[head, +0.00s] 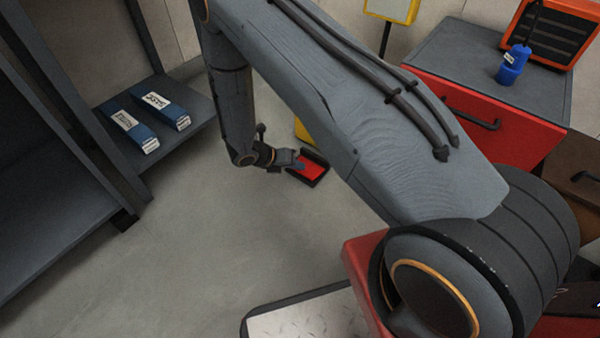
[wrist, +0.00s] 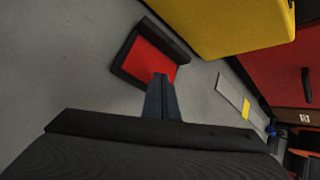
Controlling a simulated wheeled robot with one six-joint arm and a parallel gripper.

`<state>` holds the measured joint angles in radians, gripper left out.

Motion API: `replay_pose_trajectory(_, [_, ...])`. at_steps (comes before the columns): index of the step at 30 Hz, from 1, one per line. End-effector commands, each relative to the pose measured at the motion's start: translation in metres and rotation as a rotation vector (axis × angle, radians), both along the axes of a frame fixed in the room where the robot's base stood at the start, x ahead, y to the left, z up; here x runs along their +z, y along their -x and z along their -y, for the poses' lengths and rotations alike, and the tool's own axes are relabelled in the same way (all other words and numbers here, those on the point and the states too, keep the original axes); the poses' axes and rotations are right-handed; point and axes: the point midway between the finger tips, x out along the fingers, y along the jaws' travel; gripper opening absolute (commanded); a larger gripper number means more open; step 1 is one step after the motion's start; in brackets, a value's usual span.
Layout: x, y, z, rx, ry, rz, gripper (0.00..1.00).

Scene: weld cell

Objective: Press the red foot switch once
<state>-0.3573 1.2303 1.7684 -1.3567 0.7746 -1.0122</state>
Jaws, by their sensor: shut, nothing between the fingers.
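The red foot switch (head: 313,165) lies on the floor, a red pedal in a black frame with a raised black edge. In the wrist view the red pedal (wrist: 147,62) shows in the upper middle. My gripper (head: 299,163) is low, at the left side of the switch in the head view. In the wrist view its fingers (wrist: 161,78) are closed together, with nothing between them, and their tips overlap the pedal's near edge. I cannot tell whether they touch the pedal or whether it is pressed down.
A yellow object (wrist: 225,25) stands close to the switch. A shelf (head: 185,108) with blue boxes (head: 157,107) stands at the left. A red-fronted cabinet (head: 500,128) with a blue bottle (head: 512,68) on top is at the right. The floor (head: 210,220) at left is clear.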

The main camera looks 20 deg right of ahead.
Motion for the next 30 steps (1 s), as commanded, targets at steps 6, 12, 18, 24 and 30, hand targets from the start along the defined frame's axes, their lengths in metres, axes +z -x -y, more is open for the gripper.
replay_pose_trajectory(6, [0.0000,0.0000,0.0000,0.000,0.000,0.000,0.00])
replay_pose_trajectory(12, [0.0000,0.0000,0.0000,0.000,0.000,0.000,0.00])
replay_pose_trajectory(18, [-0.0002,0.0000,0.0000,0.000,0.000,0.000,0.00])
replay_pose_trajectory(24, [-0.0049,0.0001,-0.0002,0.000,0.000,0.000,0.00])
replay_pose_trajectory(30, [-0.0086,0.0003,-0.0003,0.000,0.000,0.000,0.00])
